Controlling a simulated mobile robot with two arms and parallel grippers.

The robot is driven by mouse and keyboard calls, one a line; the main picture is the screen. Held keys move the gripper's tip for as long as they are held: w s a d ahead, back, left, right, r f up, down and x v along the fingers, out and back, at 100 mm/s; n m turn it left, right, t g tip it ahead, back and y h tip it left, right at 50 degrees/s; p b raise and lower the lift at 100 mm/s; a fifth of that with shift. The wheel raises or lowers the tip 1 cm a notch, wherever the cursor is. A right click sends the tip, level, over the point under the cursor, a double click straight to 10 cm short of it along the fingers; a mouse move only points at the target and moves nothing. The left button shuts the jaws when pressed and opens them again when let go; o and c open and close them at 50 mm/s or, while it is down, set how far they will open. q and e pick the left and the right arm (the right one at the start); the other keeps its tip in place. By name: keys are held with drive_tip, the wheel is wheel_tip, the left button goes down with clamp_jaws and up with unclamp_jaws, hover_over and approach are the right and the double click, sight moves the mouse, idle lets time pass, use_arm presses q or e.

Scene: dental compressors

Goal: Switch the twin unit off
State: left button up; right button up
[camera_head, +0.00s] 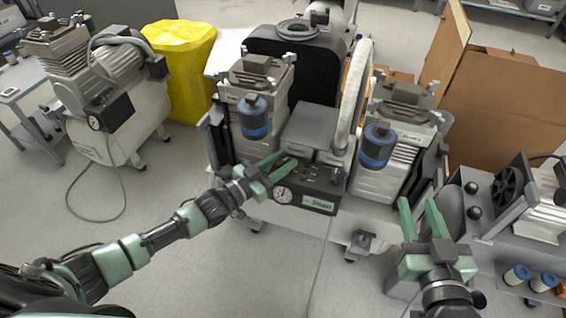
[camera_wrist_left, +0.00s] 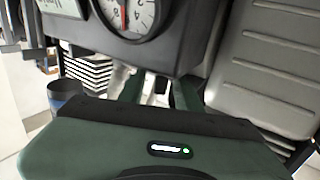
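The twin unit (camera_head: 318,122) stands in the middle of the head view, with two grey motor blocks, each with a blue canister. Its dark control box (camera_head: 310,188) at the front carries a round gauge (camera_head: 283,195) and a label; small controls on top are too small to make out. My left gripper (camera_head: 290,159) is at the top of this box, fingers apart. In the left wrist view the gauge (camera_wrist_left: 128,14) is near the top, and the fingers (camera_wrist_left: 158,92) show apart; contact with a switch cannot be told. My right gripper (camera_head: 419,203) is open and empty, in front of the right block.
Another compressor (camera_head: 112,85) stands at the left, its cable on the floor. A yellow bin (camera_head: 182,60) is behind it.

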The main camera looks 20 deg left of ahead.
use_arm(q)
drive_tip(key=shift+w+d, duration=0.1)
clamp_jaws()
use_arm(e)
drive_tip(key=shift+r, duration=0.2)
